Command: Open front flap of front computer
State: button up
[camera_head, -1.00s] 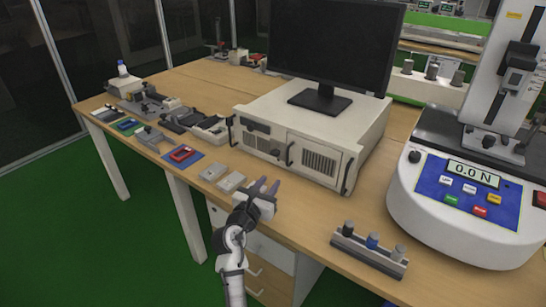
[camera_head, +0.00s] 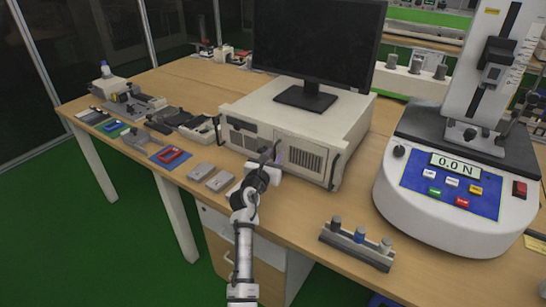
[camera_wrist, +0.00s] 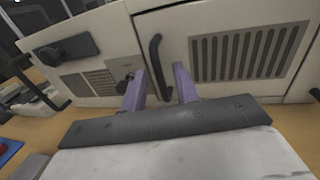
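The computer is a white case (camera_head: 345,118) lying flat on the table under a black monitor. Its front flap (camera_head: 305,154), a panel with a slotted vent, looks closed; it also shows in the wrist view (camera_wrist: 286,42). A black upright handle (camera_wrist: 157,60) stands at the flap's left edge in the wrist view. My gripper (camera_wrist: 159,80) is open and empty, with its purple fingers pointing at the computer front, one on either side of the handle's lower end. In the head view my gripper (camera_head: 274,156) partly hides the handle. I cannot tell whether the fingers touch the case.
The monitor (camera_head: 318,40) stands on the case. A force tester (camera_head: 455,180) reading 0.0 N stands at right. A rack of small weights (camera_head: 356,244) lies near the front edge. Two grey blocks (camera_head: 210,176) and several small parts lie left. Some bare table lies before the computer.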

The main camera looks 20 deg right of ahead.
grip_shut()
jog(key=shift+s, duration=0.1)
dwell(0.3)
